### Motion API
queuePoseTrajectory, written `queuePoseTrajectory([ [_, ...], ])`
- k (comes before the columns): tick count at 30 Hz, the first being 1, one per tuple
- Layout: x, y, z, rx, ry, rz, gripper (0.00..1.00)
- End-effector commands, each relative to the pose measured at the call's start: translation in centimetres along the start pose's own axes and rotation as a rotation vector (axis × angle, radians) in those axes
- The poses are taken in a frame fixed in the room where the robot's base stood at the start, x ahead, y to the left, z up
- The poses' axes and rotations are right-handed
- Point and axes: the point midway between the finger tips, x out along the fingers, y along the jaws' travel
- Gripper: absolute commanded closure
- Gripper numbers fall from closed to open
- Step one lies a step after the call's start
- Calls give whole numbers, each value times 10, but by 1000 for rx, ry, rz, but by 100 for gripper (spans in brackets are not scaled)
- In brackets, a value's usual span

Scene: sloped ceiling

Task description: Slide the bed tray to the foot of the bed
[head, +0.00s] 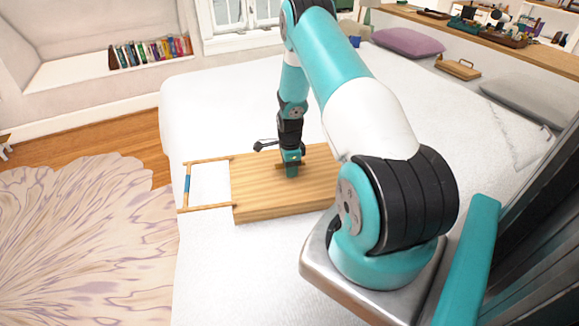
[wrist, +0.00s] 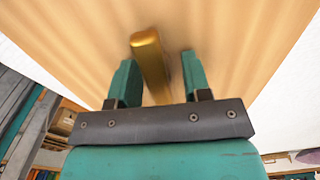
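The bed tray (head: 250,195) is a light wooden board lying on the white bed. A wooden U-shaped frame with a blue band (head: 187,184) sticks out from its left end, close to the bed's edge. My gripper (head: 290,172) points down at the tray's top, and my arm hides the tray's right part. In the wrist view, a golden-brown bar (wrist: 150,62) stands out from the tray's surface (wrist: 225,40). My gripper's two teal fingers (wrist: 160,82) are apart on either side of the bar, with a visible gap at the right finger.
The white bed (head: 210,110) is clear around the tray. A purple pillow (head: 408,42), a small wooden handled board (head: 457,67) and a grey pillow (head: 515,105) lie toward the upper right. A wooden shelf (head: 530,55) with small objects runs behind them. Floor and rug (head: 90,230) lie left.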

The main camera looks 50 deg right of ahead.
Motion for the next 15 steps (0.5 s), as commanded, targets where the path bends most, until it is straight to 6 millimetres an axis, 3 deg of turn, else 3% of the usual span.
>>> queuePoseTrajectory([
  [1, 0, 0, 0, 0, 0, 0, 67],
  [5, 0, 0, 0, 0, 0, 0, 97],
  [6, 0, 0, 0, 0, 0, 0, 100],
  [15, 0, 0, 0, 0, 0, -1, 100],
])
